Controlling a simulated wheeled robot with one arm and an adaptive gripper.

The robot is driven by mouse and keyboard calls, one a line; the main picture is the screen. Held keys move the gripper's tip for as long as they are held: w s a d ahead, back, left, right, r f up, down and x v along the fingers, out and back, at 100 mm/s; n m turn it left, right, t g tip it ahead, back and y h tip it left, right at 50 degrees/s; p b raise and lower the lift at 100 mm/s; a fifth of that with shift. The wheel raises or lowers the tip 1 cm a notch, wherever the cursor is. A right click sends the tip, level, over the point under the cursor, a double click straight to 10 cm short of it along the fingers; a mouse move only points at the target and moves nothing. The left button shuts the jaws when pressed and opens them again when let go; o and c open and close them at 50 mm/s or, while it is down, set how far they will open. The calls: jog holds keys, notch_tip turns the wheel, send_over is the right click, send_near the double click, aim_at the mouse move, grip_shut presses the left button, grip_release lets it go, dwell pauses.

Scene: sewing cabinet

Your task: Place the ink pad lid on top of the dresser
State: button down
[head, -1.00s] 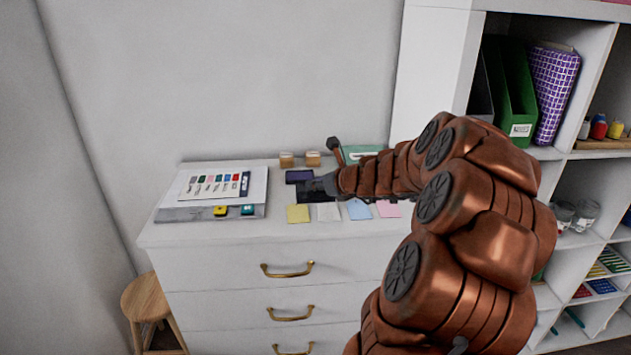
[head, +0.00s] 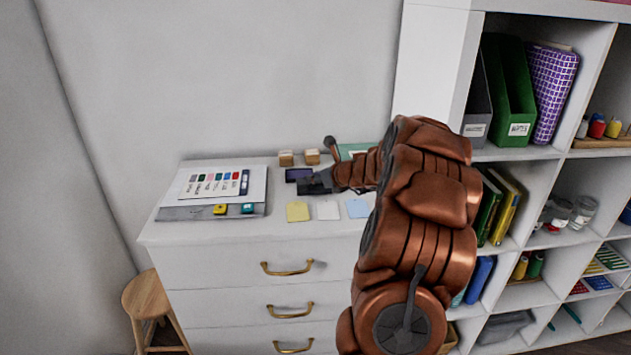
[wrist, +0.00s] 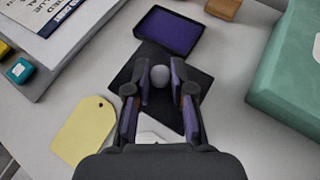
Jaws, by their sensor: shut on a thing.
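The ink pad lid (wrist: 125,82) is a dark, flat square with a round grey knob. My gripper (wrist: 159,78) is shut on it, with the fingers on either side of the knob in the wrist view. In the head view my gripper (head: 316,185) is low over the dresser (head: 190,228), near the back of its white top. I cannot tell whether the lid touches that top. The ink pad (wrist: 171,31), an open dark tray with a purple pad, lies just beyond the lid. The ink pad also shows in the head view (head: 298,174).
Yellow (head: 298,212), white (head: 328,210) and blue (head: 357,208) tags lie along the front. A grey board with a chart sheet (head: 215,184) fills the left side. Wooden blocks (head: 286,158) and a green box (head: 352,151) stand at the back. A shelf (head: 519,165) is on the right.

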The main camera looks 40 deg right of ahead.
jog(key=shift+f, duration=0.4)
jog(key=shift+f, duration=0.2)
jog(key=c, duration=1)
grip_release()
jog(key=shift+r, duration=0.1)
jog(key=shift+r, duration=0.1)
jog(key=shift+s+r, duration=0.2)
jog(key=shift+s, duration=0.1)
jog(key=v, duration=1.1)
